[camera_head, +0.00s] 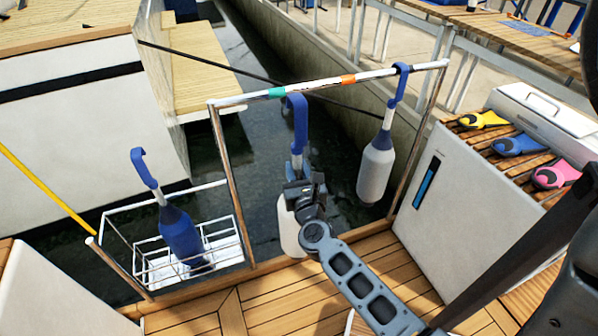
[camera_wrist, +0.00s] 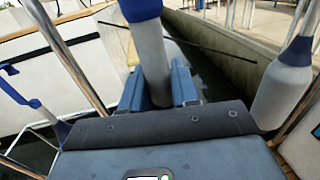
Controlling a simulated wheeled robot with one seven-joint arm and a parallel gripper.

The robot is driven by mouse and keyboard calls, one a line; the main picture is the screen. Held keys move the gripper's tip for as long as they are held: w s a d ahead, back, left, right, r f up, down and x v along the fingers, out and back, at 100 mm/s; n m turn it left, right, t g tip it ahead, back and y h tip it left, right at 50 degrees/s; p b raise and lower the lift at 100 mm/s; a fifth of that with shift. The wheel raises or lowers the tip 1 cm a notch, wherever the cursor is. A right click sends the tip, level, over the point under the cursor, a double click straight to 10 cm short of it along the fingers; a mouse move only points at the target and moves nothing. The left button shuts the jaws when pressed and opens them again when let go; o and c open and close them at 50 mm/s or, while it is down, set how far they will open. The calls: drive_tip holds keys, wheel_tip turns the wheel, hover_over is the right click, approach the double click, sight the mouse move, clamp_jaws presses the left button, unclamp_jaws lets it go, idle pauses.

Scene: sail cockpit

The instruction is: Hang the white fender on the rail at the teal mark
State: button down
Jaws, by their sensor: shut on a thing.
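The white fender (camera_head: 288,230) is upright in my gripper (camera_head: 301,182), its blue hook (camera_head: 297,122) above the jaws and its white body partly hidden behind them. In the wrist view, my gripper (camera_wrist: 158,88) is shut on the grey shaft (camera_wrist: 151,55) below the blue part. The teal mark (camera_head: 277,92) is on the left half of the metal rail (camera_head: 315,84). The hook's top appears just below the rail and slightly right of the teal mark; I cannot tell whether it touches the rail.
Another pale fender (camera_head: 375,172) hangs at the rail's right end, also in the wrist view (camera_wrist: 283,92). An orange mark (camera_head: 348,79) lies between. A blue fender (camera_head: 181,238) stands in a wire rack (camera_head: 240,245) at left. A white locker (camera_head: 465,205) stands at right.

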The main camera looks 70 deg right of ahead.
drive_tip(key=w+d+f+b, duration=0.3)
drive_tip(key=w+d, duration=0.6)
drive_tip(key=d, duration=0.2)
drive_tip(key=shift+w+f, duration=0.2)
drive_tip(key=shift+f, duration=0.1)
idle(1.4)
drive_tip(key=shift+b, duration=0.3)
drive_tip(key=c, duration=0.8)
unclamp_jaws()
drive_tip(key=shift+f, duration=0.1)
drive_tip(key=shift+a+f, duration=0.1)
